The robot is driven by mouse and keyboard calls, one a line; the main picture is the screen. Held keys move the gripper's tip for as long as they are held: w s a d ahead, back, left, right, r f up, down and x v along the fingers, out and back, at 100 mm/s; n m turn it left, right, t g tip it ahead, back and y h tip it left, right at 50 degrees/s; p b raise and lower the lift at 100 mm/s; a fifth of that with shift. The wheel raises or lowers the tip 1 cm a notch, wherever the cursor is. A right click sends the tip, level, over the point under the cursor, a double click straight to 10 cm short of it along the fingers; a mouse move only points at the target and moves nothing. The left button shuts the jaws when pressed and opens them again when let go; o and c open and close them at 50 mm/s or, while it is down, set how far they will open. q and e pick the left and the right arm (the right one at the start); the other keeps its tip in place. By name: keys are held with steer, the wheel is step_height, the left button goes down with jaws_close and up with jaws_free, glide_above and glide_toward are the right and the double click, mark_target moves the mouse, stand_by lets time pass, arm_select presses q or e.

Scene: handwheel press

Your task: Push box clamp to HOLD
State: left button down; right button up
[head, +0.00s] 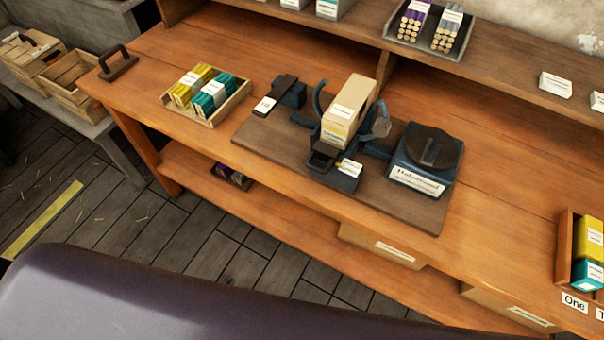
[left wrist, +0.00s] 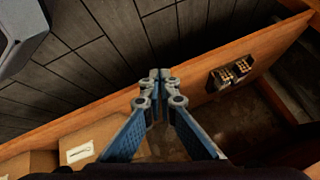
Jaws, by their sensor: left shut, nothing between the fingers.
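A tan box (head: 346,112) with white labels stands upright in a dark blue fixture on a brown board (head: 262,139) on the workbench. A curved blue arm (head: 318,100) is at its left side and another blue part is at its right; which one is the box clamp, and its setting, I cannot tell. A white tag (head: 350,168) sits at the fixture's front. My left gripper (left wrist: 160,78) shows in the left wrist view, fingertips together and empty, by the bench's lower shelf. I make out neither gripper in the head view.
A dark round device (head: 428,155) with a label stands at the board's right end, and a black device (head: 290,92) at its left. A wooden tray (head: 218,118) holds yellow and teal packs. Cartons (left wrist: 95,142) sit on the lower shelf.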

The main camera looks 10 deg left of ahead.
arm_select(q)
steer(key=w+d+r+m+t+h, duration=0.1)
steer(key=w+r+m+t+h, duration=0.35)
steer(key=r, duration=0.75)
steer(key=w+d+r+m+t+h, duration=0.15)
steer(key=w+r+m, duration=0.35)
steer(key=w+r, duration=0.55)
steer(key=s+d+r+m+g+h, duration=0.1)
steer(key=s+d+r+m+h, duration=0.1)
steer(key=r+m, duration=0.3)
steer(key=s+d+r+m+g+h, duration=0.2)
steer(key=r+m+h, duration=0.3)
steer(key=r, duration=0.4)
steer(key=s+d+r+m+g+h, duration=0.1)
steer(key=s+d+r+m+h, duration=0.2)
steer(key=r, duration=0.4)
steer(key=d+m, duration=0.1)
steer(key=m, duration=0.1)
steer(key=shift+s+d+r+m+g+h, duration=0.15)
steer(key=shift+s+d+m+g+h, duration=0.15)
steer(key=shift+s+m+h, duration=0.1)
steer(key=shift+p, duration=0.3)
steer(key=p, duration=0.5)
glide_toward(322, 160)
steer(key=shift+s+d+r, duration=0.8)
steer(key=shift+d+r, duration=0.25)
steer(key=shift+d, duration=1.45)
